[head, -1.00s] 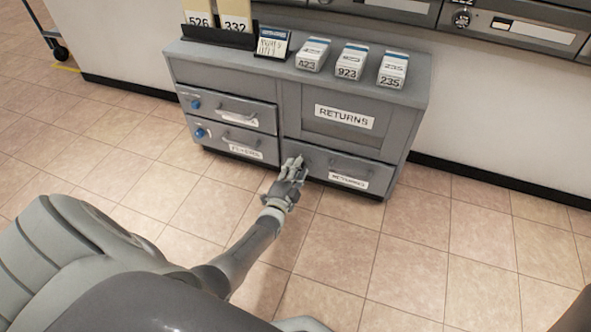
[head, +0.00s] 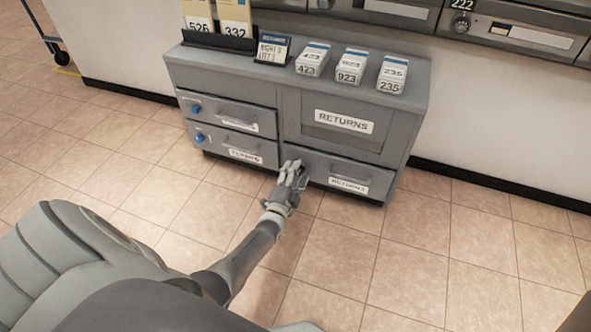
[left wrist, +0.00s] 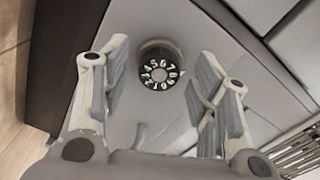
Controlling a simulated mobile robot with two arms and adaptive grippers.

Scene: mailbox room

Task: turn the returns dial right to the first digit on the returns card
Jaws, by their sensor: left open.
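The returns drawer (head: 338,174) is at the lower right of the grey cabinet, below a door with a RETURNS label. Its dial (left wrist: 160,66), black with white digits around its face, shows in the left wrist view between and beyond the fingers. My left gripper (head: 293,168) is in front of that drawer's left end and hides most of the dial in the head view. In the left wrist view the gripper (left wrist: 160,92) is open, one finger either side of the dial, with gaps. The returns card (head: 272,48) stands on the cabinet top; its small writing is hard to read. My right gripper is not in view.
Stacks of mail labelled 423 (head: 312,60), 923 (head: 351,67) and 235 (head: 391,75) stand on the cabinet top (head: 285,84). Two left drawers have blue knobs (head: 197,110). Mailboxes (head: 515,30) line the wall above. The tiled floor in front is clear.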

